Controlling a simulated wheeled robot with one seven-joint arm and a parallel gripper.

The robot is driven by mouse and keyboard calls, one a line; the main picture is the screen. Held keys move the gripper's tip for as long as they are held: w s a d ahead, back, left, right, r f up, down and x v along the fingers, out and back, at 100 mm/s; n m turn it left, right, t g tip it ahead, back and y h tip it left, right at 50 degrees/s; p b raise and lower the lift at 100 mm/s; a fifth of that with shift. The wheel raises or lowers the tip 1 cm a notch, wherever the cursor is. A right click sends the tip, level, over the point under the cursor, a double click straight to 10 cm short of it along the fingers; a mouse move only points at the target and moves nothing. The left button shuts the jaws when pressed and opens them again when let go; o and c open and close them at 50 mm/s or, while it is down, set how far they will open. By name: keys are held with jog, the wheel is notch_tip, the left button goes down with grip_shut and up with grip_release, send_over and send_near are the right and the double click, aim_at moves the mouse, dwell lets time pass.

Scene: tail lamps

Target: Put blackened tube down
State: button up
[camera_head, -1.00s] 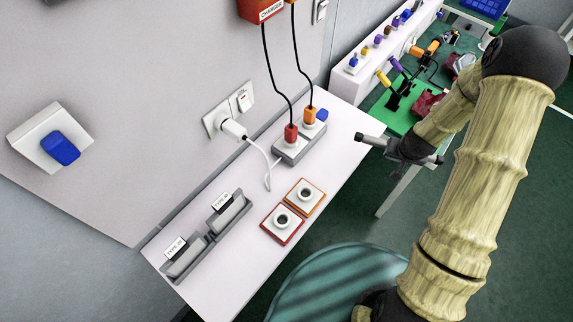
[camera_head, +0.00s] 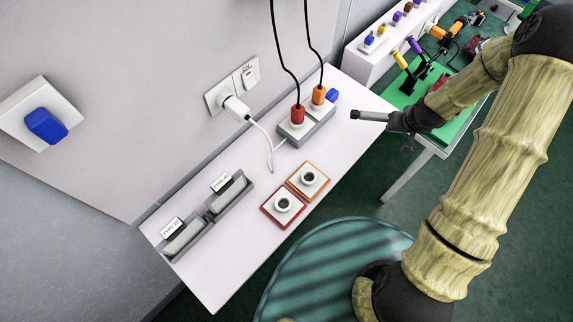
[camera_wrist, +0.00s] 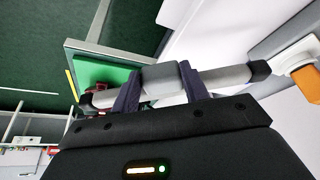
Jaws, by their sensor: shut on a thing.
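A grey tube (camera_wrist: 232,76) with dark ends is held crosswise in my gripper (camera_wrist: 160,82), between its two dark fingers in the wrist view. In the head view the tube (camera_head: 368,115) sticks out to the left from my gripper (camera_head: 398,121), in the air by the right edge of the white table (camera_head: 335,178). The tube's far part is hidden behind the gripper there. Two grey labelled trays stand at the table's left end, one nearer (camera_head: 186,238) and one farther (camera_head: 229,196). Both look empty, and their labels are too small to read surely.
A red-edged holder (camera_head: 269,212) and an orange-edged holder (camera_head: 319,189) sit mid-table. A grey socket block (camera_head: 317,130) with red and orange plugs and hanging black cords stands behind. A white cable loops over the table. A green board (camera_head: 452,128) lies at right.

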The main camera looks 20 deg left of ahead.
aim_at(365, 116)
jog(key=a+n+y+b, duration=0.1)
jog(key=a+n, duration=0.1)
jog(key=a+n+g+b, duration=0.1)
jog(key=a+n, duration=0.1)
jog(key=n, duration=0.1)
jog(key=a+n+y+b, duration=0.1)
jog(key=a+n, duration=0.2)
jog(key=shift+w+g+y+b, duration=0.25)
jog(key=shift+g+y+b, duration=0.05)
jog(key=a+n, duration=0.1)
jog(key=n, duration=0.1)
jog(key=r+n+g+b, duration=0.1)
jog(key=n, duration=0.1)
jog(key=a+r+n+g+b, duration=0.1)
jog(key=shift+s+a+r+n+y, duration=0.1)
jog(key=shift+s+a+n+y, duration=0.05)
jog(key=shift+a+n+y, duration=0.25)
jog(key=shift+s+a+r+n+g, duration=0.15)
jog(key=shift+r+n+g, duration=0.3)
jog(key=shift+n, duration=0.35)
jog(key=shift+s+a, duration=0.1)
jog(key=shift+f+p, duration=0.45)
jog(key=shift+f, duration=2.75)
